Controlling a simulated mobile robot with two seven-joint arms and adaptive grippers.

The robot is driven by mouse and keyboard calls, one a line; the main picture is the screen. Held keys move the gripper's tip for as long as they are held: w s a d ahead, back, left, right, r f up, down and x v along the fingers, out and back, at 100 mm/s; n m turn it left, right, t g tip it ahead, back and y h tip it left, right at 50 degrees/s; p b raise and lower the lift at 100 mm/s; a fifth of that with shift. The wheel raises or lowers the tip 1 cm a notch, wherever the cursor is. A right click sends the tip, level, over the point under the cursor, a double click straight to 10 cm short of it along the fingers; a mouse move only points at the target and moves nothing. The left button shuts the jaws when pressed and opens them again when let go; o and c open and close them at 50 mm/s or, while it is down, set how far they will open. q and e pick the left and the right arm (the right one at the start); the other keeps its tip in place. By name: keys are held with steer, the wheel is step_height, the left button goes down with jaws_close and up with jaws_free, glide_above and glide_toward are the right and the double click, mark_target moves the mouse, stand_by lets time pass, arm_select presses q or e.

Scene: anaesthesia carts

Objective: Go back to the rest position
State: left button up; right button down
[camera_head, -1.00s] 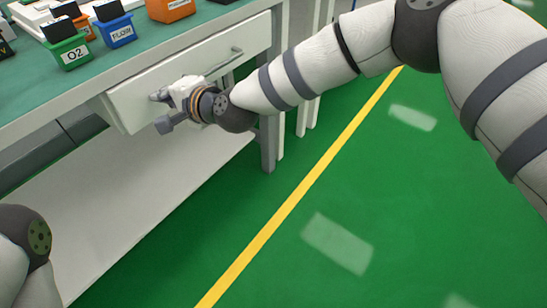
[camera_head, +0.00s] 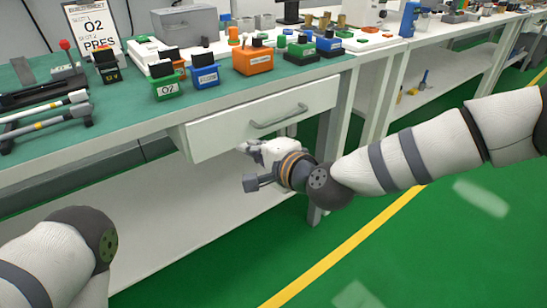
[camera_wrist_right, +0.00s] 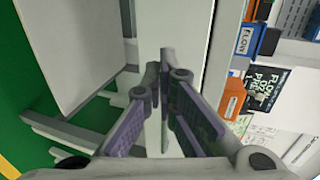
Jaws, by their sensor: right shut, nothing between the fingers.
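My right gripper (camera_head: 246,165) is in front of the bench, just below the lower edge of a white drawer (camera_head: 215,133) in the head view. It is shut and empty. In the right wrist view its two fingers (camera_wrist_right: 159,72) come together at the tips with nothing between them. The drawer front stands out from under the bench top, and its grey handle (camera_head: 278,116) is free, above and right of the gripper. My left arm shows only in part at the lower left; its gripper is out of view.
The green-topped bench (camera_head: 130,130) carries a green O2 block (camera_head: 167,88), a blue block (camera_head: 205,77), an orange block (camera_head: 253,60) and a sign (camera_head: 92,30). A white lower shelf (camera_head: 170,215) lies underneath. Green floor (camera_head: 430,255) is open at the right.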

steer(key=s+d+f+n+g+h+p, duration=0.1)
steer(key=s+d+f+n+g+p, duration=0.2)
steer(key=s+f, duration=0.5)
steer(key=s+d+f+n+g+h, duration=0.1)
steer(key=s+d+f+g+h, duration=0.2)
steer(key=s, duration=0.9)
steer(key=s+d+f+n+g+p, duration=0.25)
steer(key=s+d+f, duration=0.3)
steer(key=s, duration=0.45)
arm_select(q)
steer(key=w+r+t+p, duration=0.3)
steer(key=w+r, duration=0.5)
steer(key=r, duration=0.1)
steer(key=shift+w+r, duration=0.25)
steer(key=shift+w, duration=0.05)
arm_select(e)
steer(key=s+d+n+g+h, duration=0.2)
steer(key=s+d, duration=0.5)
steer(key=s, duration=0.4)
steer(key=s+d+n+g+h, duration=0.2)
steer(key=s+d+g, duration=0.1)
steer(key=s+d, duration=0.5)
steer(key=s+r, duration=0.1)
steer(key=s, duration=0.2)
steer(key=shift+s+g+h, duration=0.3)
steer(key=shift+s+g, duration=0.05)
steer(key=shift+s, duration=0.05)
